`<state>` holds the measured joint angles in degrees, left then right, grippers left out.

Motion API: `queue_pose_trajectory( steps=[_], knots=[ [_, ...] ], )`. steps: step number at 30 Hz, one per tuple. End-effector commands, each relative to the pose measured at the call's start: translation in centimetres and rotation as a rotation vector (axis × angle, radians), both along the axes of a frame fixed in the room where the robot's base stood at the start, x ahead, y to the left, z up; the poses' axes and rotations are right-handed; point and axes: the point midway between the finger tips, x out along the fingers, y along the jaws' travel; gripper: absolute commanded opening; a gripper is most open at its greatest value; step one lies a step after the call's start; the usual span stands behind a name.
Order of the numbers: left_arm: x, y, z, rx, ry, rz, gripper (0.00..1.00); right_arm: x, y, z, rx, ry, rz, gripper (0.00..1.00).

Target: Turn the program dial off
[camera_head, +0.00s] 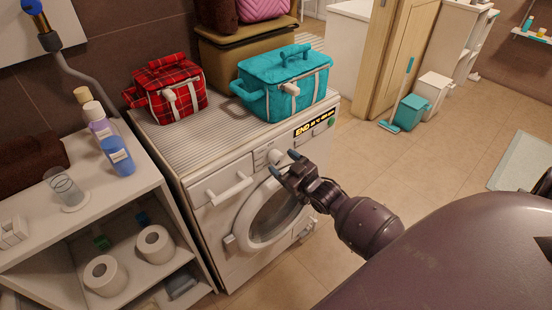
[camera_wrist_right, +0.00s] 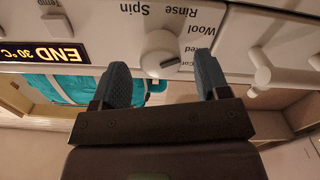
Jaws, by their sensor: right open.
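The washing machine (camera_head: 212,222) stands against the wall, its round door closed. Its white program dial (camera_head: 276,156) is on the front panel, left of the lit display (camera_head: 313,125) that reads END. In the right wrist view, which is upside down, the dial (camera_wrist_right: 160,48) has printed labels around it, including Spin, Rinse and Wool; its exact setting is unclear. My right gripper (camera_head: 283,162) is open in front of the dial. In the wrist view its fingertips (camera_wrist_right: 160,65) lie either side of the dial, with gaps visible. My left gripper is not in view.
A red plaid bag (camera_head: 170,92) and a teal bag (camera_head: 290,85) sit on the machine. The detergent drawer handle (camera_head: 231,189) sticks out left of the dial. A white shelf (camera_head: 115,205) with bottles and paper rolls stands at left.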

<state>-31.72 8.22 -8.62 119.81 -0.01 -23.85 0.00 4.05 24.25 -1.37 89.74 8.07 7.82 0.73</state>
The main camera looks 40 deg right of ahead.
Motion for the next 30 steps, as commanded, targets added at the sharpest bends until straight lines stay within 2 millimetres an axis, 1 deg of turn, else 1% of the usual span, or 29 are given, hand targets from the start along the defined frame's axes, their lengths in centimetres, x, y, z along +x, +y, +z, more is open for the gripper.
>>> queue_pose_trajectory(
  steps=[1,3,7,12,19,20,24,29,30],
  knots=[
    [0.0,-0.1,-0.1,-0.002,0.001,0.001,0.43,0.7,0.1,-0.1,0.0,0.0,0.001,0.69],
    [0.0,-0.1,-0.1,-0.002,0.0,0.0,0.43,1.6,0.1,-0.1,0.0,0.002,0.0,0.69],
    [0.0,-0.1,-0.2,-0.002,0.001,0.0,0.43,2.6,0.2,-0.1,0.0,0.001,0.001,0.69],
    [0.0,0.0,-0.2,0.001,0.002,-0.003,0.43,3.1,0.2,-0.1,-0.001,0.002,-0.001,0.69],
    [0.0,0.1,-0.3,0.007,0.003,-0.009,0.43,3.2,0.2,0.0,-0.001,0.001,0.0,0.69],
    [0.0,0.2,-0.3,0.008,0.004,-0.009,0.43,3.2,0.2,0.0,-0.001,0.001,0.0,0.66],
    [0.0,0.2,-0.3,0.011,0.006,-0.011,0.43,3.2,0.3,0.0,-0.001,0.001,0.0,0.44],
    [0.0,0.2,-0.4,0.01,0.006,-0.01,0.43,3.1,0.3,0.0,-0.001,0.001,0.0,0.2],
    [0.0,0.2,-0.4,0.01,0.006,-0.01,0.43,3.1,0.3,0.0,-0.001,0.001,0.0,0.19]
  ],
)
